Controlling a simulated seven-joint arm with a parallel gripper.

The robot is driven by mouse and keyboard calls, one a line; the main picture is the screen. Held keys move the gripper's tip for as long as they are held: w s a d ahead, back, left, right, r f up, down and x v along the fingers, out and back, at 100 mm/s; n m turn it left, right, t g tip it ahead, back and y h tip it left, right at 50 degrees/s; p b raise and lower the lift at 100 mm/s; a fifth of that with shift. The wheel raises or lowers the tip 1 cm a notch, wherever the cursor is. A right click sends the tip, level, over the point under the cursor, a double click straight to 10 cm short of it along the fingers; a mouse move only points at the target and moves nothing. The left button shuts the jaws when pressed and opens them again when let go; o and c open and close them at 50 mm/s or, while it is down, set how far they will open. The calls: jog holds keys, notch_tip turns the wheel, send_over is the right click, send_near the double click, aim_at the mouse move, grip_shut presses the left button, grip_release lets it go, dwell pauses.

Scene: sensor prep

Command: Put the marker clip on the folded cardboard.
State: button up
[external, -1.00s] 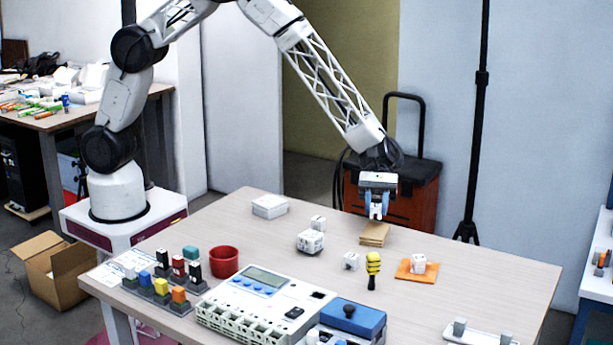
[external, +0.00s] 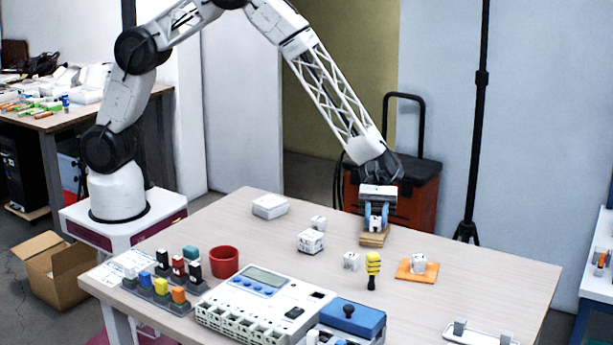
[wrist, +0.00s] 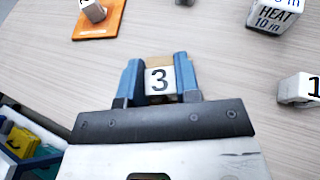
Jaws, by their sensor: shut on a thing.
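My gripper (external: 376,224) is low over the folded cardboard (external: 373,240), a small tan stack near the back of the table. In the wrist view its blue fingers (wrist: 160,82) are shut on the marker clip (wrist: 160,80), a small white block with a "3" on its face. The clip sits upright between the fingers, directly over the cardboard, whose tan edge (wrist: 160,61) shows just behind it. I cannot tell whether the clip touches the cardboard.
White blocks (external: 310,241) stand left of the cardboard. A yellow-and-black handled tool (external: 373,268) stands in front. An orange pad (external: 404,273) with a white block (external: 418,264) lies to the right. A red cup (external: 224,262) and a white device (external: 265,306) are further forward.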

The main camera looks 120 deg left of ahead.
jog(key=shift+f, duration=0.15)
jog(key=o, duration=1)
jog(key=shift+c, duration=0.2)
jog(key=shift+r, duration=0.2)
jog(key=v, duration=1.2)
